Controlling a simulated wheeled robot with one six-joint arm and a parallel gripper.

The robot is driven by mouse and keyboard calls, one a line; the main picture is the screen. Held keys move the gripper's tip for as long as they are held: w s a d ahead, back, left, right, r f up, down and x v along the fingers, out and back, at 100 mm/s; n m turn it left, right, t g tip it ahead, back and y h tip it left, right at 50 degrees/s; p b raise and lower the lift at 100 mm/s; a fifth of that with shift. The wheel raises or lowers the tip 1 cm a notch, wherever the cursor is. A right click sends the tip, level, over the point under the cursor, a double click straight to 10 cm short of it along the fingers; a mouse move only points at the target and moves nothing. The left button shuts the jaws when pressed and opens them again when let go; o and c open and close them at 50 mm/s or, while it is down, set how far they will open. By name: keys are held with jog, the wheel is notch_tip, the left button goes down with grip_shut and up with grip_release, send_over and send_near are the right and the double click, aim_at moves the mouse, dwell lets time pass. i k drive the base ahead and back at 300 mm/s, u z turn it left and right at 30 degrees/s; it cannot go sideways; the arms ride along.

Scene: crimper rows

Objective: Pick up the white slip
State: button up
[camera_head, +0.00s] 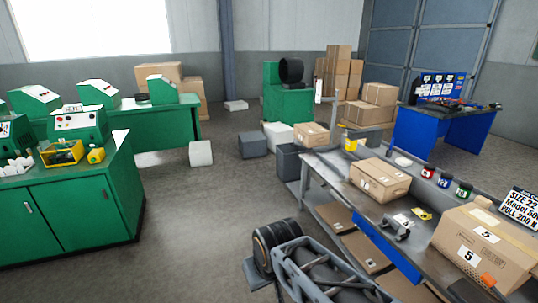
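A small white piece (403,220) lies on the grey workbench (336,178) at the right, beside a grey tool (396,229). It looks like a paper slip, but it is too small to read. Another small white item (403,161) lies farther back on the bench; its shape is unclear. A white card with black print (519,209) stands at the right edge, reading SIZE 22, Model 500, PULL 200 N. My grey arm links (320,272) show at the bottom centre, in front of the bench. My gripper cannot be made out in this view.
Cardboard boxes (374,180) and (484,246) stand on the bench, with several small jars (444,180) and a yellow item (421,213) nearby. Grey bins (290,162) stand at its far end. Green cabinets (75,215) are on the left. Open floor (200,225) lies between.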

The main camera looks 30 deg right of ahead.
aim_at(404, 221)
jog(key=i, duration=1.55)
jog(key=z, duration=2.8)
jog(key=i, duration=1.65)
